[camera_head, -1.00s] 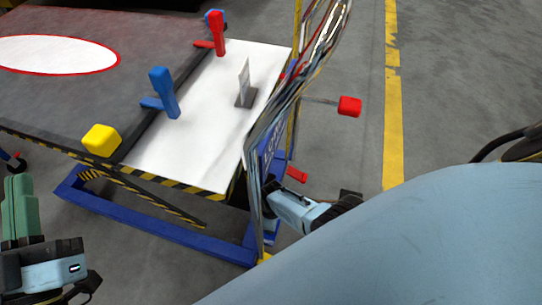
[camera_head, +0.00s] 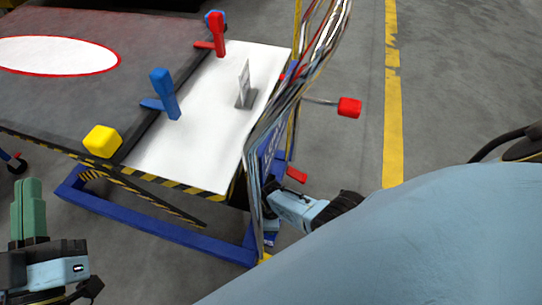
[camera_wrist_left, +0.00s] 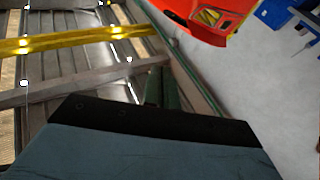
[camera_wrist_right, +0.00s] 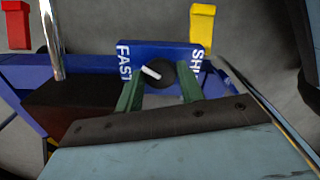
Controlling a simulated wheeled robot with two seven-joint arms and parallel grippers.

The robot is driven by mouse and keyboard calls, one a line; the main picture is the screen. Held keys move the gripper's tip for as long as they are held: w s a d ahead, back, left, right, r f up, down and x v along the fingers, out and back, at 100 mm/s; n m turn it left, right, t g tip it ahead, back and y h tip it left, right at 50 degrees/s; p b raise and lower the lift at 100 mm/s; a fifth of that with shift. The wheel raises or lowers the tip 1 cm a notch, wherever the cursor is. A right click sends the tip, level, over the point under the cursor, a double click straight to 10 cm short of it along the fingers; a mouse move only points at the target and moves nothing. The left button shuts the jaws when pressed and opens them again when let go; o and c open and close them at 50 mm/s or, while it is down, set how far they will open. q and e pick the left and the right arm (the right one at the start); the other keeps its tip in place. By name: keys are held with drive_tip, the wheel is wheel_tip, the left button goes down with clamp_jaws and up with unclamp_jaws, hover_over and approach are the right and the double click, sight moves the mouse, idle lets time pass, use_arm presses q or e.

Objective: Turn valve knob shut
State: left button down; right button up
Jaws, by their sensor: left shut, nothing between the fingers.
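The black valve knob (camera_wrist_right: 162,74) with a white pointer mark sits on a blue panel (camera_wrist_right: 140,50) lettered "FAST" and "SH…", in the right wrist view. My right gripper (camera_wrist_right: 160,84) has its two green fingers apart, one on each side of the knob. I cannot tell whether they touch it. In the head view my right gripper's body (camera_head: 298,208) is beside the table's near right corner, its fingers hidden behind hanging cables. My left gripper (camera_head: 28,208) is shut and empty at the left edge; its green fingers also show in the left wrist view (camera_wrist_left: 168,90).
A table (camera_head: 200,140) with blue and red clamps fills the upper left. Cables (camera_head: 285,100) hang at its right corner. A red block (camera_head: 349,107) and a smaller red one (camera_head: 297,175) stick out there.

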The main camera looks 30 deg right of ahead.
drive_tip(key=o, duration=0.4)
